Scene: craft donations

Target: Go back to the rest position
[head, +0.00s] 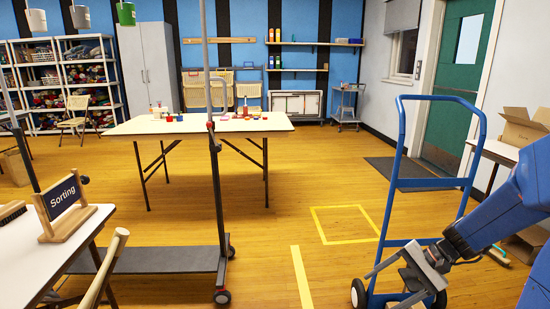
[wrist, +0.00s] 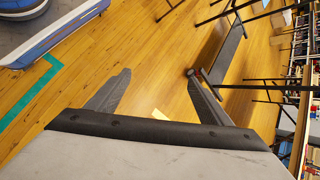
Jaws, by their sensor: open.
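My gripper (head: 388,287) is at the lower right in the head view, in front of the lower part of a blue hand truck (head: 398,180). Its blue arm comes in from the right edge. In the wrist view my gripper (wrist: 158,76) has its two dark fingers spread apart. Nothing is between them but wooden floor (wrist: 155,90) some way off and a small yellow patch. The fingers hold nothing. The gripper hides part of the hand truck's base.
A long table (head: 200,126) with small craft items stands mid-room. A wheeled rack (head: 216,190) stands in front of it. A table at left bears a "Sorting" sign (head: 62,194). Cardboard boxes (head: 522,128) are at the right. Floor around the yellow taped square (head: 345,209) is clear.

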